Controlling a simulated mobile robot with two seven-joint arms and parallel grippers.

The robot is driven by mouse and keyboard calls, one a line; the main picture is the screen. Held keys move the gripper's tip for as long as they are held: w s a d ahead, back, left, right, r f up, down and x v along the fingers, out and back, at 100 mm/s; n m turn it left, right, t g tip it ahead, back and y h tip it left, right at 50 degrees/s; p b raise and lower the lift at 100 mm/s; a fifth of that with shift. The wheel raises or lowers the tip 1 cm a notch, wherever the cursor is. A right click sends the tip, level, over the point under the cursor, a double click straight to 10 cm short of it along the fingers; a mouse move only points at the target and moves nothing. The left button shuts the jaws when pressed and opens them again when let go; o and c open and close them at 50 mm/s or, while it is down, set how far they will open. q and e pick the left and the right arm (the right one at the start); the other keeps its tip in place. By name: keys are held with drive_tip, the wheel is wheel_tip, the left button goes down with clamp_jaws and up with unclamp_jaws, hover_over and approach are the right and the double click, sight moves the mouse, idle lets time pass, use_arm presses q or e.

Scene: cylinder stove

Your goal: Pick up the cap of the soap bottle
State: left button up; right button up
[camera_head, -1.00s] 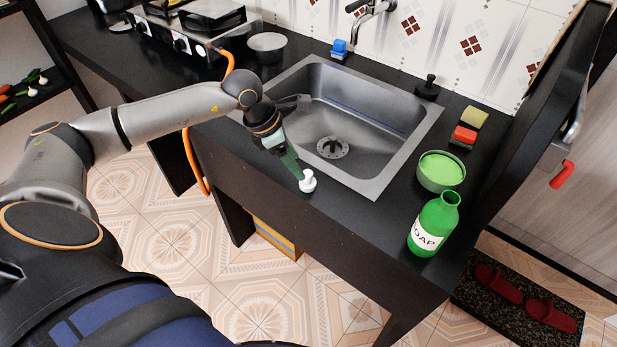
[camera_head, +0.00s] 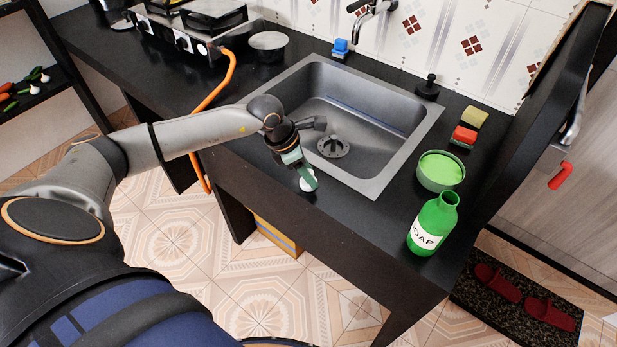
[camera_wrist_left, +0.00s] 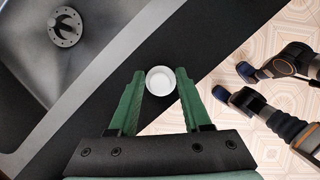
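The white soap bottle cap (camera_head: 308,184) stands on the black counter near its front edge, in front of the sink. In the left wrist view the cap (camera_wrist_left: 160,80) looks round and lies between the two green fingertips. My left gripper (camera_head: 304,178) is at the cap and partly covers it in the head view. In the left wrist view the left gripper (camera_wrist_left: 160,85) is open, with a finger on each side of the cap. The green soap bottle (camera_head: 433,225) stands upright and uncapped at the counter's right. Dark parts of my own body show at right in the wrist view; their grip state is unclear.
The sink (camera_head: 385,165) lies behind the cap. A green bowl (camera_head: 440,170), sponges (camera_head: 465,135) and a black stopper (camera_head: 428,88) stand to its right. A stove (camera_head: 185,40) and a pot (camera_head: 268,45) are at the back left. A dark upright panel (camera_head: 540,120) bounds the right side.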

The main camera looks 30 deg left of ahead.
use_arm(q)
clamp_jaws()
drive_tip(key=shift+r, duration=0.15)
idle(0.4)
